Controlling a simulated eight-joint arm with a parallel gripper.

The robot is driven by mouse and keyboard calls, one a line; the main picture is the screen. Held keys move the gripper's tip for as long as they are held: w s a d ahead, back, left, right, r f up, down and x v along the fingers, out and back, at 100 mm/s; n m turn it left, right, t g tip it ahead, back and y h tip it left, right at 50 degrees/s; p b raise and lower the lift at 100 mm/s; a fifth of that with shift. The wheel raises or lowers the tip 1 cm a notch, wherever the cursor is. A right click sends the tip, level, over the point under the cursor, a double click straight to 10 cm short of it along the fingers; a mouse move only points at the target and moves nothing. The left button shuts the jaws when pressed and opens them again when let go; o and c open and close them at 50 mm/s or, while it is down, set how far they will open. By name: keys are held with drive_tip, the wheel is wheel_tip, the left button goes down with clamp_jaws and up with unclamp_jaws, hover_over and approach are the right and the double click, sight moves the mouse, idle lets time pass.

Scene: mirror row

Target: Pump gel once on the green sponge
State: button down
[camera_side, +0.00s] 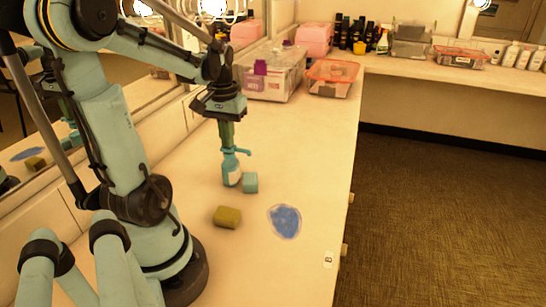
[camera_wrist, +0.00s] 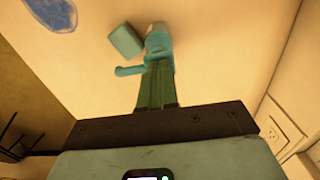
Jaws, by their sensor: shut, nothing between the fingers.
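A teal pump bottle (camera_side: 232,172) with a white label stands upright on the counter. Its nozzle points right in the side view, toward a teal-green sponge (camera_side: 250,183) close beside the bottle. My gripper (camera_side: 227,146) points down with its green fingers together, right over the pump head; I cannot tell whether they touch it. In the wrist view, the fingertips (camera_wrist: 158,68) overlap the pump head, the nozzle (camera_wrist: 129,71) sticks out left, and the sponge (camera_wrist: 126,41) lies beyond it. No gel is visible on the sponge's visible faces.
An olive-yellow sponge (camera_side: 227,217) and a blue flat patch (camera_side: 285,221) lie nearer on the counter (camera_side: 310,170). A clear bin (camera_side: 270,82) and an orange-rimmed tray (camera_side: 332,78) stand farther back. A mirror runs along the left wall. The counter's right edge drops to carpet.

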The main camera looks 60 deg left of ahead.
drive_tip(key=shift+r, duration=1.35)
drive_tip(key=shift+r, duration=0.1)
wheel_tip(320, 180, up, 6)
drive_tip(key=shift+f, duration=0.1)
idle(0.3)
drive_tip(key=w+d+f+m+t, duration=0.2)
drive_tip(key=d+m, duration=0.1)
drive_tip(key=d, duration=0.4)
drive_tip(key=w+d+f+m+t, duration=0.2)
drive_tip(key=w+d+m, duration=0.1)
drive_tip(key=d, duration=0.4)
drive_tip(key=w+d+f+m+t, duration=0.2)
drive_tip(key=d+m+t, duration=0.1)
drive_tip(key=d, duration=0.5)
drive_tip(key=shift+w, duration=0.2)
